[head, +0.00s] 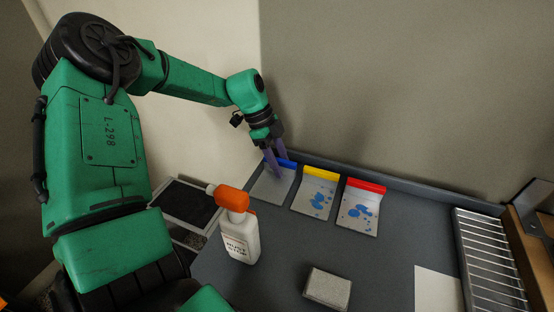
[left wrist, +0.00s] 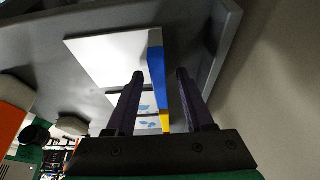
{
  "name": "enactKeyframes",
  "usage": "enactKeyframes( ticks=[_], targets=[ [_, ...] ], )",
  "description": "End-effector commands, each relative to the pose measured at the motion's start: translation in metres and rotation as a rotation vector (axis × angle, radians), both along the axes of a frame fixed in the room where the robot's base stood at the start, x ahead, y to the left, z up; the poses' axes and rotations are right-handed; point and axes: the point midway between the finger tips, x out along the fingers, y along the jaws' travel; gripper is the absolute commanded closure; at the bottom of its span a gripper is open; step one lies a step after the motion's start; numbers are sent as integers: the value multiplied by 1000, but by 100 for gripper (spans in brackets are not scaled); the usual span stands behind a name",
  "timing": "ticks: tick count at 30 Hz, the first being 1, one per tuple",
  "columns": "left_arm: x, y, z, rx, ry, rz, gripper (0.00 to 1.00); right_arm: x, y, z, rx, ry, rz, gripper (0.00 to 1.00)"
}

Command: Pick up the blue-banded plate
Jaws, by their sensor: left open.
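The blue-banded plate (head: 271,187) lies at the left end of a row of plates by the bench's back wall, its blue band (head: 287,163) along the back edge. In the left wrist view the plate's pale face (left wrist: 112,58) and blue band (left wrist: 157,68) show beyond the fingers. My left gripper (head: 276,172) is open and points down at the band. In the left wrist view (left wrist: 160,75) the band appears between the two fingertips. I cannot tell whether the fingers touch the plate. My right gripper is not in view.
A yellow-banded plate (head: 315,199) and a red-banded plate (head: 359,212), both with blue spots, lie to the right. A white spray bottle (head: 240,240) with an orange head stands in front. A grey block (head: 327,288), a white sheet (head: 437,290) and a wire rack (head: 490,260) lie nearer and right.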

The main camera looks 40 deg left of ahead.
Motion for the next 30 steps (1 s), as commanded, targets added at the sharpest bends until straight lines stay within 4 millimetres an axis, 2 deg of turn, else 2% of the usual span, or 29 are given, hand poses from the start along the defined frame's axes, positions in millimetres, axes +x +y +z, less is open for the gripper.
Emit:
enactKeyframes(
  ticks=[4,5,6,9,20,30],
  targets=[
    [0,0,1,-1,-2,-1,48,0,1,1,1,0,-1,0],
    [0,0,1,0,-2,0,51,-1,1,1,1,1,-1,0],
    [0,0,1,0,-2,0,67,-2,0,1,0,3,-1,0],
    [0,0,1,0,-2,0,100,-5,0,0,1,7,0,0],
    [1,0,1,0,-2,0,100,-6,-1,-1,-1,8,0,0],
    [1,0,1,1,-3,0,100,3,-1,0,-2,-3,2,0]
  ],
)
